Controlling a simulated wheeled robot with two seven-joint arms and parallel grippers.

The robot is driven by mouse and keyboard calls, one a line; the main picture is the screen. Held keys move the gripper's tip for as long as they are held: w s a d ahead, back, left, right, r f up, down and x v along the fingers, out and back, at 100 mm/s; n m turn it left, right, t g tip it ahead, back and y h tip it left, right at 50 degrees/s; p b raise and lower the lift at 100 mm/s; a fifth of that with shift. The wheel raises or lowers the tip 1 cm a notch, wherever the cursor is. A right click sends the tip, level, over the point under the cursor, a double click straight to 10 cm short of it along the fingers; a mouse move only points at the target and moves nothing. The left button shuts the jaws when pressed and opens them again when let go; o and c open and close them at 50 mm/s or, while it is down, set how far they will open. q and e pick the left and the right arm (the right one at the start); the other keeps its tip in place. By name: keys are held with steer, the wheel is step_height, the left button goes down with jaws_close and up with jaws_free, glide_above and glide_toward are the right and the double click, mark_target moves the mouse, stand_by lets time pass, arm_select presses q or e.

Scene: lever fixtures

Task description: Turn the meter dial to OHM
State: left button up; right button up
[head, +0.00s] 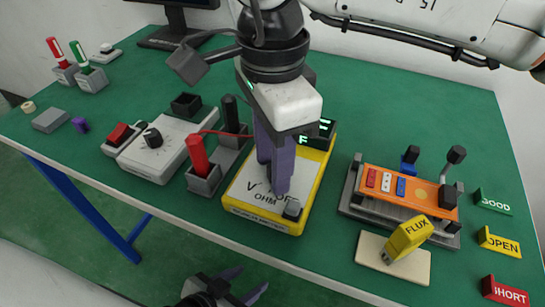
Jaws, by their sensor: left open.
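The yellow meter (304,182) lies on the green table with a grey face and a dark display (323,130) showing faint green characters at its far end. The face shows a V, a partly covered label and OHM (265,198). My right gripper (273,180) points down over the meter's face, with its purple fingers close together. The dial is not clearly visible and may be behind these fingers; I cannot tell whether they grip it. My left gripper (243,285) is open and empty, below the table's front edge.
Left of the meter stand red and black probes (198,155) in grey holders and a white box (162,150) with a black knob. To the right are an orange board (400,187) on a fixture, a yellow FLUX bottle (408,237) and GOOD, OPEN and SHORT tags (500,243).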

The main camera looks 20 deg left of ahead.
jaws_close()
steer(key=shift+m, duration=0.4)
steer(key=m+b, duration=0.1)
steer(key=m, duration=0.2)
steer(key=shift+a, duration=0.1)
steer(key=m+b, duration=0.1)
steer(key=m, duration=0.2)
steer(key=shift+w, duration=0.15)
steer(key=shift+m, duration=0.9)
jaws_free()
